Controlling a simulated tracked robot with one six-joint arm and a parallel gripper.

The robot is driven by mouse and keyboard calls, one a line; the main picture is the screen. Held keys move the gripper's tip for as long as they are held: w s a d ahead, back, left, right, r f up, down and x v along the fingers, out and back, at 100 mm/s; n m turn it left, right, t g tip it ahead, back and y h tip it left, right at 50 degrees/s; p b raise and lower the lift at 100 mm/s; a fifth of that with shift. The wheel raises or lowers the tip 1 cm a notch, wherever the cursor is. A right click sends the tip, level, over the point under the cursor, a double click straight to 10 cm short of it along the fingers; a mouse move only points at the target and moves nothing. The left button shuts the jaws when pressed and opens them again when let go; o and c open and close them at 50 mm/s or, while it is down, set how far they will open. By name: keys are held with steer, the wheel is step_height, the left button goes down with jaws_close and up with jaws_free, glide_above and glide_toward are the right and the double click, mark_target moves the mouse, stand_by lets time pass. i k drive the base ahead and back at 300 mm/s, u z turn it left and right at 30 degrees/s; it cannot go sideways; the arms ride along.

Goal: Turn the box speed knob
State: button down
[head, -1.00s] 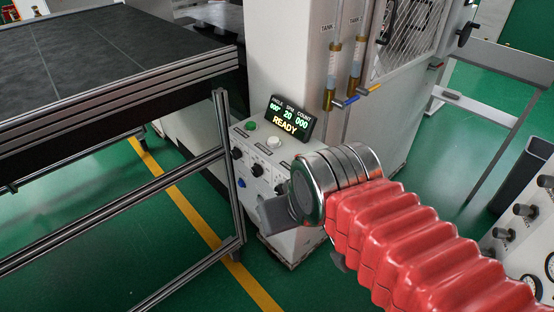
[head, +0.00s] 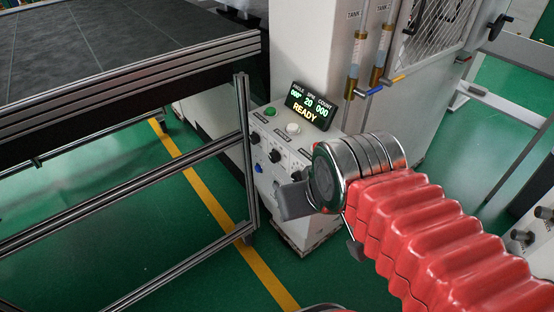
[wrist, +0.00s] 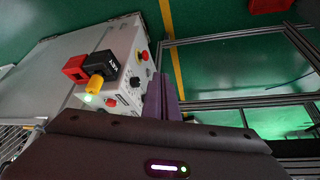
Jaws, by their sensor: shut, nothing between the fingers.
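The white control box (head: 283,150) stands low at the foot of a white cabinet. Its front panel carries black knobs (head: 275,156), a blue knob (head: 259,168) and small labels too blurred to read, so I cannot tell which knob is the speed knob.
A dark-topped table (head: 110,50) with an aluminium frame stands left of the box; its upright post (head: 246,150) is close to the panel. Gauge tubes with valve levers (head: 369,91) are above right. Green floor with a yellow line (head: 205,195) lies below.

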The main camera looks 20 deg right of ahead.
mark_target(275, 156)
steer(key=u, duration=2.35)
steer(key=i, duration=0.45)
steer(key=z, duration=0.75)
